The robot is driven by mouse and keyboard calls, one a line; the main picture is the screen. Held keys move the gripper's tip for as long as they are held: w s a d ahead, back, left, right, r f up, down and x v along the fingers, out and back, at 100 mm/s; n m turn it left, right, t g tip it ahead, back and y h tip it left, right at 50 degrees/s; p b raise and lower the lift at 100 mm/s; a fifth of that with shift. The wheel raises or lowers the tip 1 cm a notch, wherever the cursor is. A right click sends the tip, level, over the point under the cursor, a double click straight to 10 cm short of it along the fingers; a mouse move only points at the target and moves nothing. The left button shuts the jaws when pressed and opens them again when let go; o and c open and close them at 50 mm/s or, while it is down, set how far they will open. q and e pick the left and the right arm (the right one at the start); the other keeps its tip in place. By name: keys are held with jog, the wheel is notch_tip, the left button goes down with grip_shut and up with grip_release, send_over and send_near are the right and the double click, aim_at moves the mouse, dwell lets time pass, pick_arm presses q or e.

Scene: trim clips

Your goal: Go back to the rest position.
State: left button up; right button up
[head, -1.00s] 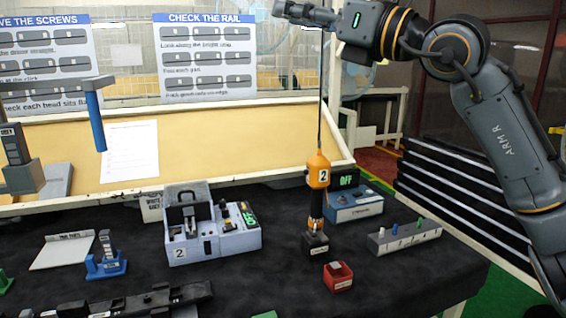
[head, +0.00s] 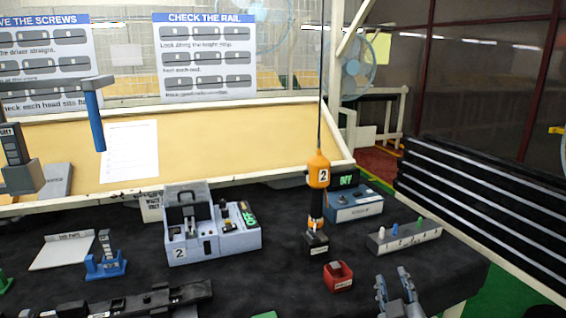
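My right gripper (head: 394,287) shows at the bottom right of the head view, over the front right edge of the dark table. Its two grey fingers are apart with nothing between them. It is to the right of the small red bin (head: 338,276) and in front of the grey numbered block (head: 404,238). My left gripper is not in the head view.
An orange screwdriver (head: 318,172) hangs on a cable above a small black holder (head: 316,243). A grey station marked 2 (head: 213,240) stands mid-table. A black rail fixture (head: 150,301) lies at the front. A blue stand (head: 106,266) is at left.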

jog(key=s+f+m+g+y, duration=0.15)
jog(key=s+f+g, duration=0.55)
jog(key=s+f, duration=0.7)
jog(key=s+a+f+g+y, duration=0.1)
jog(key=s+f+g, duration=0.2)
jog(key=s+f, duration=0.35)
jog(key=s+a+f+g+y, duration=0.1)
jog(key=s+f+g, duration=0.3)
jog(key=s, duration=0.5)
notch_tip(320, 180, down, 25)
jog(key=g, duration=0.1)
jog(key=s+d+f+g, duration=0.1)
jog(key=s+d+f, duration=0.2)
jog(key=s+f, duration=1.4)
jog(key=shift+s+d+f, duration=0.15)
jog(key=shift+s+f, duration=0.1)
jog(key=shift+s, duration=0.25)
